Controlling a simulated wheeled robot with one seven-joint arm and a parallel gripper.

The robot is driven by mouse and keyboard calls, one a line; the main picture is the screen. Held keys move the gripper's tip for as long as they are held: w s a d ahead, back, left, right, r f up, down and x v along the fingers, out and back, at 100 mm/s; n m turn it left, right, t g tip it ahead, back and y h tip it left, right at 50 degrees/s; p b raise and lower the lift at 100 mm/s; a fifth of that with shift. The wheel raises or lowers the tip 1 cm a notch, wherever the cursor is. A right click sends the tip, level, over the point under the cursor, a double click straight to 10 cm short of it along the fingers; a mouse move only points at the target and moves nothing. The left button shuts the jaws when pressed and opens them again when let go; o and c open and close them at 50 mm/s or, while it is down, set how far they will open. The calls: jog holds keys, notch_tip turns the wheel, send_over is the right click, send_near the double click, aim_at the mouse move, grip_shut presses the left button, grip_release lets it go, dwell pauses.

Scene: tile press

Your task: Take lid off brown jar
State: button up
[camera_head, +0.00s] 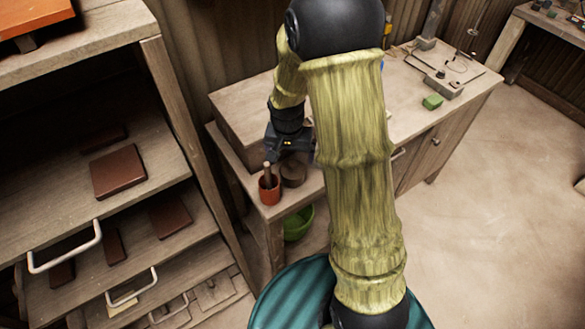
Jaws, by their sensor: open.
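A small round dark brown jar (292,174) stands near the front left corner of the wooden workbench (305,193). Its top looks flat, but I cannot make out a separate lid at this size. My gripper (290,151) is just above and behind the jar in the picture, apart from it as far as I can tell. It is open, and I see nothing held in it. Its fingers are dark and hard to make out. My arm hides much of the bench to the right.
A red cup (269,190) with a brown upright handle in it stands close left of the jar. A raised wooden block (243,108) is behind. A green bowl (298,223) is below the bench. A shelf with brown tiles (119,172) is at left. A green block (432,102) lies right.

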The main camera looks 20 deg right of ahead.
aim_at(292, 163)
jog(key=shift+w+d+f+p, duration=0.1)
jog(key=shift+d+f+p, duration=0.05)
jog(key=shift+f, duration=0.7)
jog(key=shift+w+d+f+p, duration=0.1)
jog(key=shift+f+p, duration=0.1)
jog(key=shift+f, duration=0.6)
jog(key=shift+d+f+p, duration=0.15)
jog(key=shift+f, duration=0.7)
jog(key=c, duration=1.1)
